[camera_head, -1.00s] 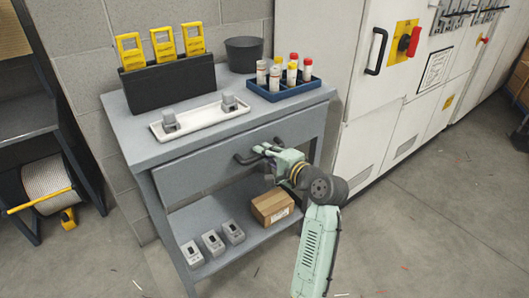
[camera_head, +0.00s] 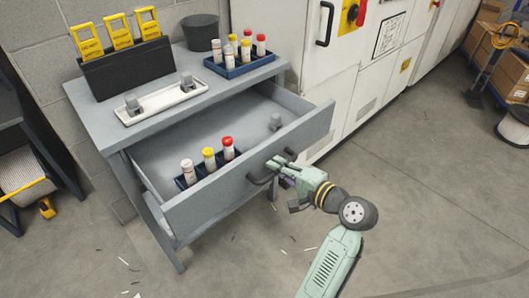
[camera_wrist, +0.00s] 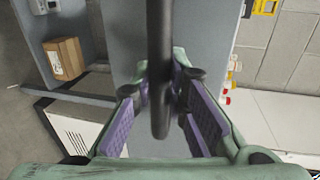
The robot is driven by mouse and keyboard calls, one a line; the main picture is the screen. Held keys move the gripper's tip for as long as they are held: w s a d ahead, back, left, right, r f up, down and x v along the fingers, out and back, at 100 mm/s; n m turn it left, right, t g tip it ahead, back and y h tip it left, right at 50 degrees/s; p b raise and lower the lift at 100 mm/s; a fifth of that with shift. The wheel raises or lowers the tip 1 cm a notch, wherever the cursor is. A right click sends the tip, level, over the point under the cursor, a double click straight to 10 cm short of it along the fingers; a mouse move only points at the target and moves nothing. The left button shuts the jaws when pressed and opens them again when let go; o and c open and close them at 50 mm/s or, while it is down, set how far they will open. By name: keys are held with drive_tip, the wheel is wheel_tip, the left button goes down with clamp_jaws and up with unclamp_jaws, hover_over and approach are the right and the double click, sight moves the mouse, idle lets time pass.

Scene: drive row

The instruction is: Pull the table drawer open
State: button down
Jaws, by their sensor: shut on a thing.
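The table drawer (camera_head: 262,148) is pulled well out from the grey table (camera_head: 86,112) in the head view. Its dark bar handle (camera_head: 262,179) is on the drawer front. My gripper (camera_head: 280,167) is at the handle, shut on it. In the wrist view the handle (camera_wrist: 160,60) runs between the purple-lined fingers of my gripper (camera_wrist: 160,105). Inside the drawer are a blue tray (camera_head: 180,182) with several capped tubes (camera_head: 209,158) and a small grey piece (camera_head: 276,122).
On the tabletop stand a black holder (camera_head: 128,68) with yellow tags, a white tray (camera_head: 160,102), a dark pot (camera_head: 201,32) and a blue tube rack (camera_head: 240,67). White cabinets (camera_head: 350,75) stand to the right. Open floor (camera_head: 430,200) lies in front.

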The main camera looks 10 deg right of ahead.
drive_tip(key=shift+f+v, duration=0.15)
drive_tip(key=shift+v, duration=0.55)
drive_tip(key=shift+f+v, duration=0.15)
drive_tip(key=shift+v, duration=0.55)
drive_tip(key=c, duration=1.6)
unclamp_jaws()
drive_tip(key=shift+o, duration=0.2)
drive_tip(key=shift+s+d, duration=0.1)
drive_tip(key=v, duration=1.1)
drive_tip(key=shift+s+d, duration=0.2)
drive_tip(key=shift+s, duration=0.15)
